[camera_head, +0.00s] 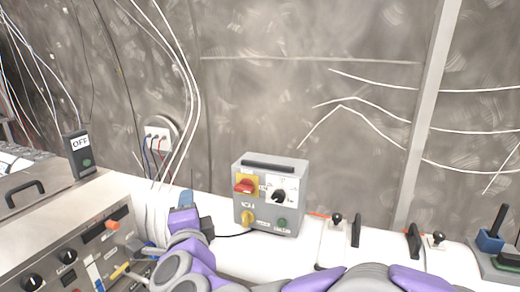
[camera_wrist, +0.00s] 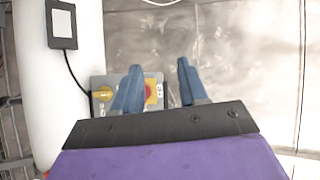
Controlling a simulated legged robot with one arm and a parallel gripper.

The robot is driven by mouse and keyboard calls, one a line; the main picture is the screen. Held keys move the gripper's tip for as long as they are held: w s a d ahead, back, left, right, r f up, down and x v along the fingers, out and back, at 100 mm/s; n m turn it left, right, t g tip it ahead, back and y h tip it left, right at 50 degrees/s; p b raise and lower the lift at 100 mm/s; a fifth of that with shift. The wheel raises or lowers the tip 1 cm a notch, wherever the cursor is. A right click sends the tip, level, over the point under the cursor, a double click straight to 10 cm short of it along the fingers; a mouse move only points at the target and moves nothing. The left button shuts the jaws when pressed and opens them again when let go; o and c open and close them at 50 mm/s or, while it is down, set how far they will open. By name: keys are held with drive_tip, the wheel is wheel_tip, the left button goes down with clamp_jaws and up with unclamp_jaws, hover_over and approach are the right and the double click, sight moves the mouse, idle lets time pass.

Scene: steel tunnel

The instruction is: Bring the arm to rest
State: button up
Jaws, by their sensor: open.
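My arm reaches from the bottom of the head view, with grey and purple links, towards the left of the grey control box (camera_head: 270,196). My gripper (camera_wrist: 160,72) is open and empty in the wrist view, its two blue fingers wide apart. The control box also shows in the wrist view (camera_wrist: 98,82), partly hidden behind the left finger, with a yellow knob and a red switch on a yellow plate. In the head view a blue fingertip (camera_head: 186,198) shows above the purple gripper body, left of the box. Whether anything touches cannot be told.
A steel panel with knobs (camera_head: 60,250) stands at the left, with a black "OFF" box (camera_head: 80,155) behind it. A wall socket (camera_head: 158,137) has hanging cables. Levers (camera_head: 356,230) and a blue-based handle (camera_head: 490,240) stand on the white pipe at the right.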

drive_tip(key=s+d+f+n+g+y, duration=0.1)
drive_tip(key=s+d+f+n+g, duration=0.95)
drive_tip(key=s+f+n, duration=0.3)
drive_tip(key=s+d+f+g+h, duration=0.2)
drive_tip(key=s+d+f+g, duration=0.2)
drive_tip(key=s+d, duration=0.5)
drive_tip(key=s+d+f+g+h, duration=0.3)
drive_tip(key=s+d+f+g, duration=0.1)
drive_tip(key=s+d, duration=0.5)
drive_tip(key=shift+s+d, duration=0.3)
drive_tip(key=shift+s, duration=0.25)
drive_tip(key=shift+o, duration=0.4)
drive_tip(key=shift+f+g, duration=0.1)
drive_tip(key=shift+g, duration=0.15)
